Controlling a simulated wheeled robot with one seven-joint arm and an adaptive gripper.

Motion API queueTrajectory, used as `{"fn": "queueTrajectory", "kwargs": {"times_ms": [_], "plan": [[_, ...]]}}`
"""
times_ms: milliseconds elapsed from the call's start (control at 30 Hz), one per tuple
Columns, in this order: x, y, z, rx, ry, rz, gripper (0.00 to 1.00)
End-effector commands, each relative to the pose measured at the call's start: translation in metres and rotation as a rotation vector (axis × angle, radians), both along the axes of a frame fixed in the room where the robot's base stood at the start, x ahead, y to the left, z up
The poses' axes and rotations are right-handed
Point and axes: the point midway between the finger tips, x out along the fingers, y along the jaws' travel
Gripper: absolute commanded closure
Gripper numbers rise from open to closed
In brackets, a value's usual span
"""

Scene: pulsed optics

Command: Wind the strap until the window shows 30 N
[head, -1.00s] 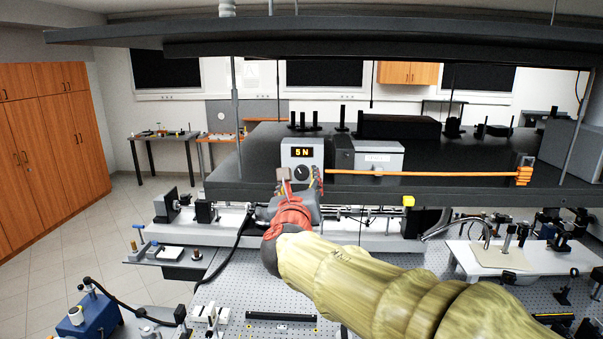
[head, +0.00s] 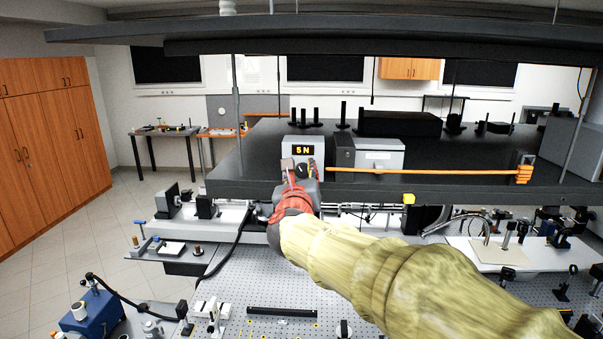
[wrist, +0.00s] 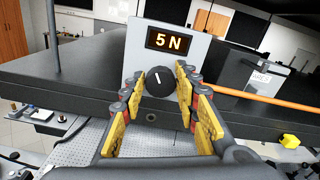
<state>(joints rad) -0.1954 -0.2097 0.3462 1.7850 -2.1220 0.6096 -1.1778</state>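The winder box (head: 301,146) is a light grey unit at the front edge of the black upper shelf. Its window (head: 303,150) reads 5 N, and the wrist view shows the same reading (wrist: 168,41). Below the window is a round black knob (wrist: 160,82) with a white mark pointing nearly straight up. The orange strap (head: 430,170) runs level to the right along the shelf. My gripper (wrist: 157,90) is open, with its yellow-padded fingers to the left and right of the knob. Gaps show between the pads and the knob. In the head view my gripper (head: 302,175) partly hides the knob.
A grey box (head: 378,155) stands right of the winder on the shelf. An orange end piece (head: 524,172) holds the strap's right end. The black shelf edge (head: 420,195) lies just below. A perforated optical table (head: 270,280) with several mounts lies underneath.

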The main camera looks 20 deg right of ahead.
Motion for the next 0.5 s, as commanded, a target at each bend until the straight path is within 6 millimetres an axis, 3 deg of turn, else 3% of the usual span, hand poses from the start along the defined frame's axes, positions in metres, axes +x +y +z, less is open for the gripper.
{"fn": "queueTrajectory", "kwargs": {"times_ms": [500], "plan": [[-0.0001, 0.0001, 0.0001, 0.001, 0.000, 0.000, 0.96]]}}
